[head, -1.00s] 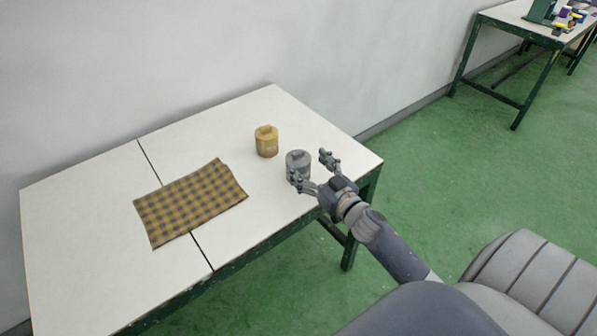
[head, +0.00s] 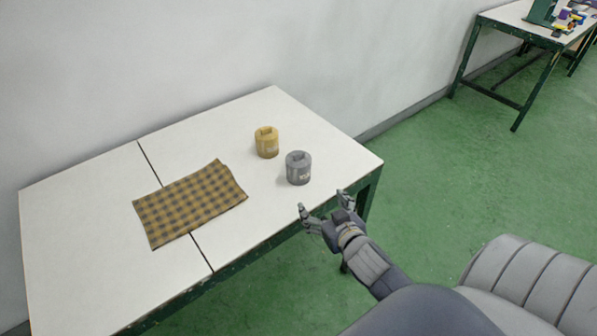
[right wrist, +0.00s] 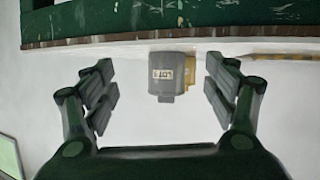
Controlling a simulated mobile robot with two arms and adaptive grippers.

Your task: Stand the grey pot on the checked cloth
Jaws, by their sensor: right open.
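The grey pot (head: 298,169) stands upright near the front right of the white table. The checked cloth (head: 190,205), yellow-brown and dark, lies flat to its left, clear of the pot. My right gripper (head: 321,202) is open and empty at the table's front edge, a short way in front of the pot and apart from it. In the right wrist view, which looks upside down, the grey pot (right wrist: 167,78) shows between the open fingers, with its label facing me. My left gripper is out of view.
A yellow pot (head: 267,142) stands just behind the grey pot, to its left. The white table (head: 80,220) is bare at the left and has a dark seam. A wall runs behind it. Another table (head: 515,17) with coloured items stands far off at the right.

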